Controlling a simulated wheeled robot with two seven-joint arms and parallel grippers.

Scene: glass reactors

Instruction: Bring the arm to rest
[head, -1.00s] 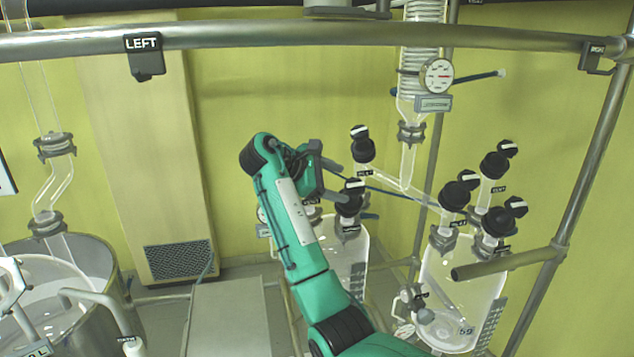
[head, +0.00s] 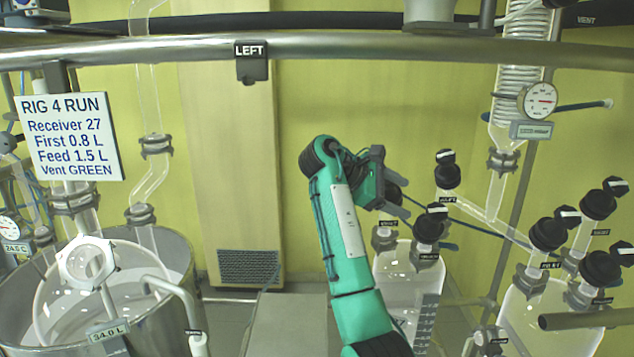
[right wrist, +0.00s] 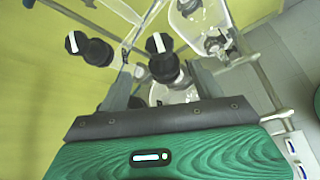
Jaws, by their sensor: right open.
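My right arm (head: 343,225) is green and reaches up from the bottom of the head view. Its gripper (head: 402,200) is open and points right, just left of the black-knobbed valves above the left receiver. No object shows between the fingers in the head view. In the right wrist view the two dark fingers (right wrist: 165,78) stand apart. A black knob with a white mark (right wrist: 160,58) appears between them, and I cannot tell how far beyond them it is. My left gripper is not in view.
A glass receiver (head: 400,285) stands behind my arm, with another receiver (head: 545,325) at right. Black valve knobs (head: 447,172) rise above them. A metal rail (head: 350,46) crosses the top. A large vessel (head: 165,255) and a RIG 4 RUN sign (head: 70,140) are at left.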

